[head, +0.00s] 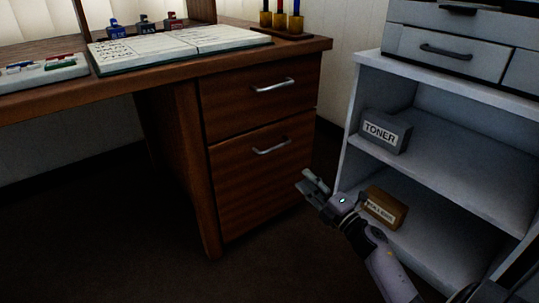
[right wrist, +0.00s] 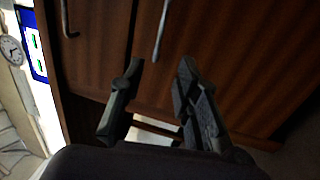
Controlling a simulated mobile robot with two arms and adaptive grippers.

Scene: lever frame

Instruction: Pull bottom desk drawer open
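The brown wooden desk (head: 186,155) has two drawers on its right side. The bottom drawer (head: 255,185) appears shut, with its front flush, and has a silver bar handle (head: 271,146). The top drawer (head: 260,95) also looks shut and has a similar handle (head: 273,86). My right gripper (head: 311,182) is right of and below the bottom handle, apart from it. In the right wrist view, the fingers (right wrist: 158,78) are spread with nothing between them, and a handle (right wrist: 161,30) shows just beyond their tips. My left gripper is not in view.
A white shelf (head: 440,170) stands close on the right, holding a toner box (head: 385,131) and a brown box (head: 385,207) near my right arm. The dark floor before the drawers is clear.

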